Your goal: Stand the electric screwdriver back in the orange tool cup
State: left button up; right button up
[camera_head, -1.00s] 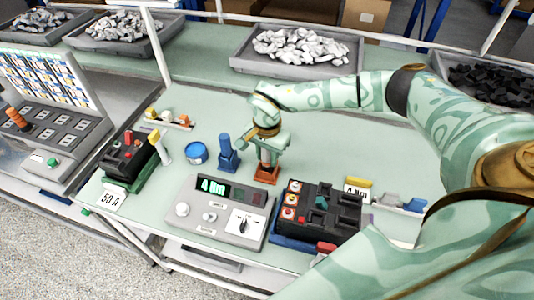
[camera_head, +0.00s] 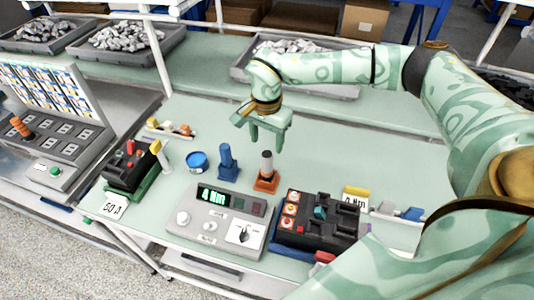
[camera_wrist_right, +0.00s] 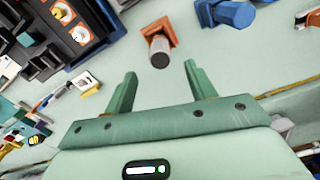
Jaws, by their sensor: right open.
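The electric screwdriver (camera_head: 267,163), grey with a dark top, stands upright in the orange tool cup (camera_head: 265,185) on the table. Its lower part is hidden inside the cup. My right gripper (camera_head: 266,146) is open and empty just above the screwdriver, apart from it. In the right wrist view the screwdriver (camera_wrist_right: 159,52) and the orange cup (camera_wrist_right: 157,26) lie beyond the open fingers of my right gripper (camera_wrist_right: 160,73), with a gap between. My left gripper is not in view.
A blue tool holder (camera_head: 228,165) stands left of the orange cup, and a blue tin (camera_head: 197,162) is farther left. A grey tester with a "4 Nm" display (camera_head: 215,222) and a black breaker block (camera_head: 320,222) are in front. The table behind the cup is mostly clear.

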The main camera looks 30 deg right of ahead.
notch_tip(320, 180, up, 5)
jog(key=shift+r, duration=0.15)
dwell(0.5)
